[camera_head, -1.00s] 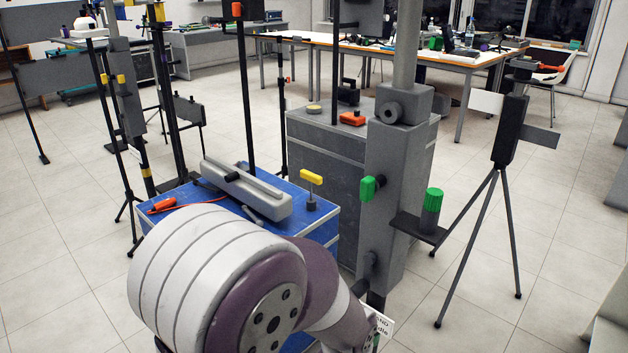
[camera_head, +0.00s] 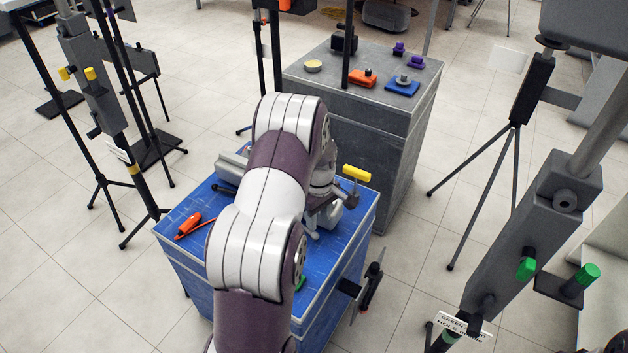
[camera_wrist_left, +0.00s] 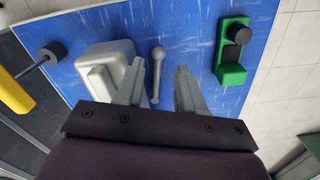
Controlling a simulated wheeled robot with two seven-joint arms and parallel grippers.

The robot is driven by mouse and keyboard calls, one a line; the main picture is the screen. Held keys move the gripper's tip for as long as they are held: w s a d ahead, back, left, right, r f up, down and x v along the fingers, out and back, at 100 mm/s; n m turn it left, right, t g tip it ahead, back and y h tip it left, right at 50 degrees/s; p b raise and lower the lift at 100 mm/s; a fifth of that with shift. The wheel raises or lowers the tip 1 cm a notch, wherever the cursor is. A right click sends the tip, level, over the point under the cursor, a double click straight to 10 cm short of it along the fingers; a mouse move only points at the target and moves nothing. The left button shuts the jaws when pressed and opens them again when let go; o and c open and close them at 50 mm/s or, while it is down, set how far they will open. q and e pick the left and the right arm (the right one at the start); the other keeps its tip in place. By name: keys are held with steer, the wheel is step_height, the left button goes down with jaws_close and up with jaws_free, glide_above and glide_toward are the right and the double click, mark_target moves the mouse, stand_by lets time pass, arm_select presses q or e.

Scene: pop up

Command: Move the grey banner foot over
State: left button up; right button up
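My left gripper (camera_wrist_left: 157,88) is open just above the case top. A thin grey rod with a ball end (camera_wrist_left: 157,72) shows between its fingers; whether they touch anything is not clear. In the head view the left gripper (camera_head: 325,208) is partly covered by its own arm. My right gripper is out of view.
A green block with black parts (camera_wrist_left: 234,55) lies on the case. An orange tool (camera_head: 188,226) lies on its left. A grey case (camera_head: 390,170) stands behind; poles and tripods surround them.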

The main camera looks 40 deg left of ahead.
mark_target(315, 234)
arm_select(q)
steer(key=shift+a+n, duration=0.5)
steer(key=shift+a, duration=0.3)
steer(key=shift+f, duration=0.2)
step_height(315, 234, down, 5)
steer(key=b, duration=0.5)
steer(key=shift+w+d+f, duration=0.1)
steer(key=shift+d, duration=0.05)
steer(key=shift+d+f+b, duration=0.1)
steer(key=shift+f+b, duration=0.5)
steer(key=shift+f, duration=0.6)
steer(key=shift+r, duration=0.1)
steer(key=c, duration=0.6)
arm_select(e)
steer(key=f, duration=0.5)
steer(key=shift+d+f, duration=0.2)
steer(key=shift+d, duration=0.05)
